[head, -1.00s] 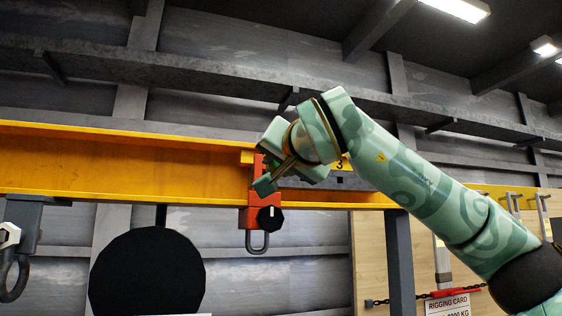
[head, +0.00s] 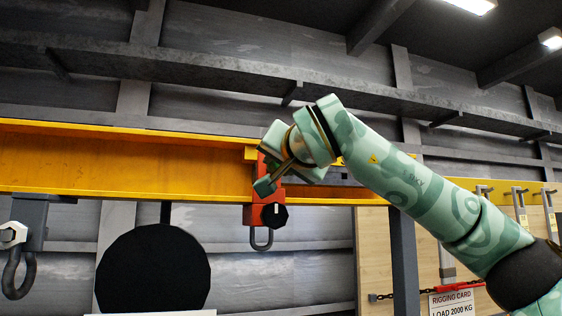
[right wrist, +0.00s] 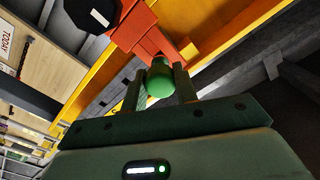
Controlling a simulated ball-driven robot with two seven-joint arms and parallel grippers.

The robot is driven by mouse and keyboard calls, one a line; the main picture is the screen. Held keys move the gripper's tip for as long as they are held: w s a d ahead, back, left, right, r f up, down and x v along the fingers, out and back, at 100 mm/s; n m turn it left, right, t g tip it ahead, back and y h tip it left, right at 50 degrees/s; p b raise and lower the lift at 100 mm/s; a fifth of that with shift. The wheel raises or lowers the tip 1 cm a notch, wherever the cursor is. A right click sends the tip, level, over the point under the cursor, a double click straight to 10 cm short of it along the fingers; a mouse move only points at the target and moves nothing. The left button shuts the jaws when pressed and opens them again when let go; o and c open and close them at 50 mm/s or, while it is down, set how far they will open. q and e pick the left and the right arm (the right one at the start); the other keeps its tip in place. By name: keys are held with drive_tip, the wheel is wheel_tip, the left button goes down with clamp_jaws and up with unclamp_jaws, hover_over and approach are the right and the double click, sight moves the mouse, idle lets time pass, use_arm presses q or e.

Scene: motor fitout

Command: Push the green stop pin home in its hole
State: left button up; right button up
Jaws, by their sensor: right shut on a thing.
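The green stop pin (right wrist: 160,80) shows in the right wrist view as a rounded green head between the two fingers of my right gripper (right wrist: 159,76). The gripper is shut on it. Beyond the pin is the red-orange trolley body (right wrist: 140,30), close to the pin's far end. The hole and the pin's shank are hidden, so I cannot tell how deep the pin sits. My left gripper is not in view.
The yellow beam (head: 120,170) runs across the head view. A black knob (head: 274,215) and a grey loop (head: 261,239) are on the trolley. A grey shackle (head: 20,270) hangs at the left. A grey post (head: 402,250) and a wooden board with a rigging card (head: 452,303) stand right.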

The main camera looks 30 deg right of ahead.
drive_tip(key=shift+p+x, duration=0.4)
drive_tip(key=shift+x, duration=0.6)
drive_tip(key=o, duration=1)
drive_tip(key=shift+o, duration=0.2)
drive_tip(key=shift+s+a+f+b, duration=0.1)
drive_tip(key=shift+s+b, duration=0.3)
drive_tip(key=shift+s, duration=0.15)
drive_tip(key=b+v, duration=0.5)
drive_tip(key=v, duration=1)
drive_tip(key=shift+a+b, duration=0.15)
drive_tip(key=shift+b, duration=0.2)
